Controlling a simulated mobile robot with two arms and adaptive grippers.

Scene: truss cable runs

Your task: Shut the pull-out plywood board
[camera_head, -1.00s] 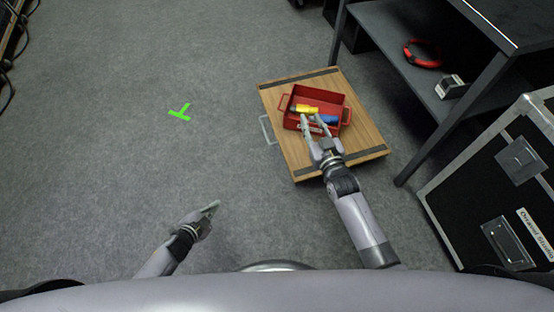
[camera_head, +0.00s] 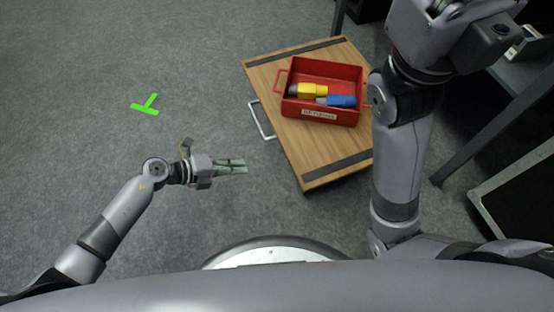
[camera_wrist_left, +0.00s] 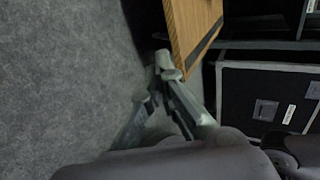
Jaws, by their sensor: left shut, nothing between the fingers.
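The pull-out plywood board (camera_head: 330,158), with a dark strip along each end, juts out from under the dark shelf unit. Its metal handle (camera_head: 260,122) is on its left edge. A red box (camera_head: 318,116) stands on the board, holding a yellow and a blue connector. My left gripper (camera_head: 238,166) is shut and empty, left of the board and below the handle, touching neither. In the left wrist view its fingertips (camera_wrist_left: 164,66) meet close in front of the board's corner (camera_wrist_left: 190,30) in the picture. My right arm rises past the board's right side; its gripper is out of view.
The dark shelf unit's leg (camera_head: 480,125) and a black case (camera_head: 515,190) stand to the right. Grey carpet (camera_head: 90,60) is free on the left, with a green tape mark (camera_head: 147,106).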

